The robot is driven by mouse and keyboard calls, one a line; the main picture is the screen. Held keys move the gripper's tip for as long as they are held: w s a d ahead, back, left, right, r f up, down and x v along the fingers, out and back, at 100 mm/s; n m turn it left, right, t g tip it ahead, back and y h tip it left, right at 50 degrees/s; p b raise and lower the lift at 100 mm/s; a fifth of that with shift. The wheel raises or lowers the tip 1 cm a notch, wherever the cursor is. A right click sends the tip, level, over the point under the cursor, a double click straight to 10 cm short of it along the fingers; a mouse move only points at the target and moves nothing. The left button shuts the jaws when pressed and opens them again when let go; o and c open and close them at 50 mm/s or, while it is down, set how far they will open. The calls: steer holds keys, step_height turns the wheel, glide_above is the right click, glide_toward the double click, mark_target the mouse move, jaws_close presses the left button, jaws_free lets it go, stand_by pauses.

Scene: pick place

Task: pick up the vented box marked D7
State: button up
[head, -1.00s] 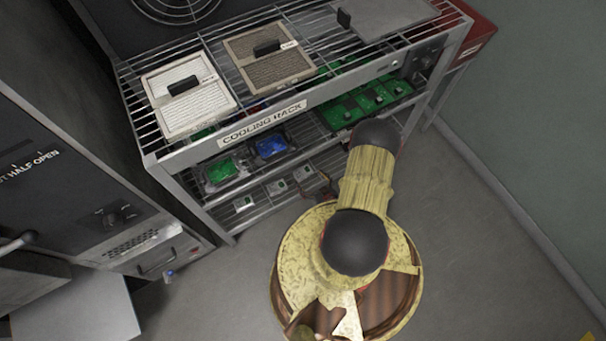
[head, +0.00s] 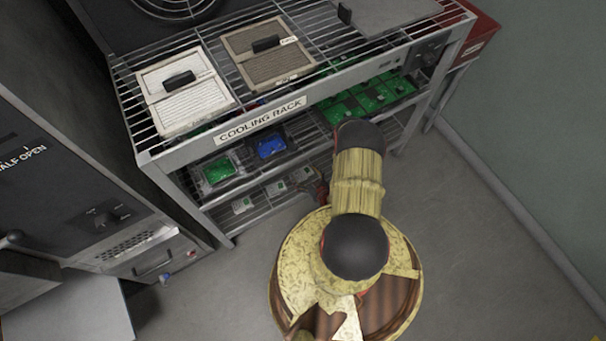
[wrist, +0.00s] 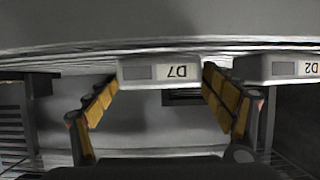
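The vented box marked D7 (wrist: 160,72) shows at the upper middle of the wrist view, with its label upside down. My gripper (wrist: 160,82) is open, with one orange-padded finger beside each end of the box. The fingertips are very near its sides; I see no clear grip on it. A similar box marked D2 (wrist: 280,68) stands just right of the right fingertip. In the head view my gripper (head: 321,186) is at the lower shelf, partly hidden by my arm. Small pale boxes (head: 275,188) sit there, their labels too small to read.
The cooling rack (head: 260,122) has wire shelves close above the gripper. Its top holds a white vented box (head: 186,104) and a brown one (head: 268,66). Green boards (head: 365,98), a green item (head: 218,170) and a blue item (head: 269,147) fill the middle shelf. Floor at right is clear.

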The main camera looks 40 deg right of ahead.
steer(key=c, duration=1)
steer(key=shift+r, duration=0.1)
steer(key=shift+c, duration=0.3)
